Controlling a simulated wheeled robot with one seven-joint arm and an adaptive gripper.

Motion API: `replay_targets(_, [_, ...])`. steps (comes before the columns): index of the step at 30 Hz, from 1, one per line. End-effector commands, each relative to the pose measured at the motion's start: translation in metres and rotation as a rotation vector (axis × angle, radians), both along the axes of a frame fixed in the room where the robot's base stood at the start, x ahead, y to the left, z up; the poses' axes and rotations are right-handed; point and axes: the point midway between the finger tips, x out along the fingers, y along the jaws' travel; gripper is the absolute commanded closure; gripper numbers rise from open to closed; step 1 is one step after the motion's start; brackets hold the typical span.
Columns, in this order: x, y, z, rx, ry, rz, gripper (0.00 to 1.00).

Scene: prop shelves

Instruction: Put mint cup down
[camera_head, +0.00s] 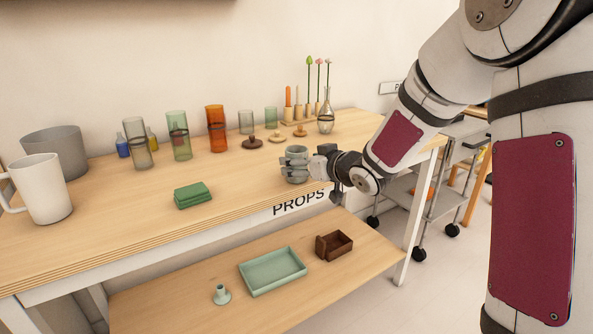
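The mint cup (297,152) is a small grey-green cup at the front of the upper tabletop, right of the middle. It looks upright. My gripper (299,166) comes in from the right, and its fingers reach around the cup's sides and look shut on it. The fingers hide part of the cup's body. The cup's base is near the tabletop's front edge, above the PROPS label; I cannot tell whether it touches the wood.
Glasses, small wooden stands and a bud vase (326,118) line the back. A white mug (41,188) stands far left. The lower shelf holds a mint tray (273,287), a brown box (334,246) and a mint candle holder (221,295).

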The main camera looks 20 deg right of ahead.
Motion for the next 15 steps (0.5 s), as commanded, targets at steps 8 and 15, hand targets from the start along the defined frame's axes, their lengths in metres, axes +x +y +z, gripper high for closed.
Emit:
replay_targets(8, [0.026, 0.01, -0.012, 0.0, 0.0, 0.001, 0.25])
replay_targets(15, [0.027, 0.01, -0.011, 0.0, 0.0, 0.0, 0.25])
